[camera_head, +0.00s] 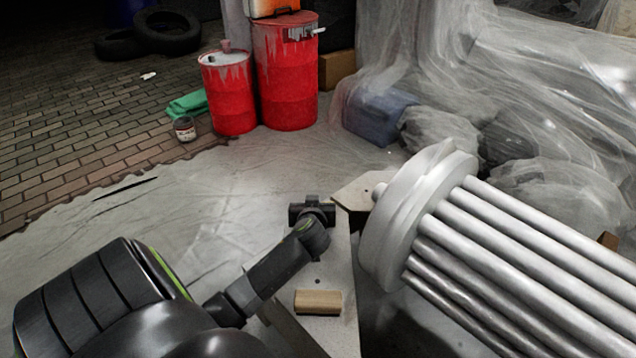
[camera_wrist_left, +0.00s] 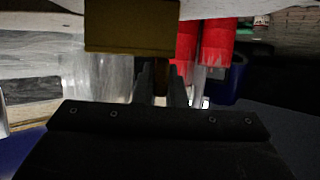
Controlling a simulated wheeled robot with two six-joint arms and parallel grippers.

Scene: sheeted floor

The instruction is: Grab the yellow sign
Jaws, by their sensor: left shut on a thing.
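My left arm reaches in from the lower left in the head view. Its dark gripper (camera_head: 312,212) is low in the middle, and its fingers are hard to make out there. In the left wrist view, the left gripper's fingers (camera_wrist_left: 160,82) are close together, shut on a narrow brownish part that seems to belong to the yellow sign. The sign (camera_wrist_left: 130,27) shows as a dark, shaded yellow block just beyond the fingertips. I cannot make out the sign in the head view. My right gripper is not in view.
A large silvery ribbed object (camera_head: 490,265) fills the lower right, close beside the left gripper. A small wooden block (camera_head: 318,302) lies in front. Red barrels (camera_head: 287,85) stand at the back, with a green cloth (camera_head: 187,106) and a can (camera_head: 185,130). The sheeted floor at left is mostly clear.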

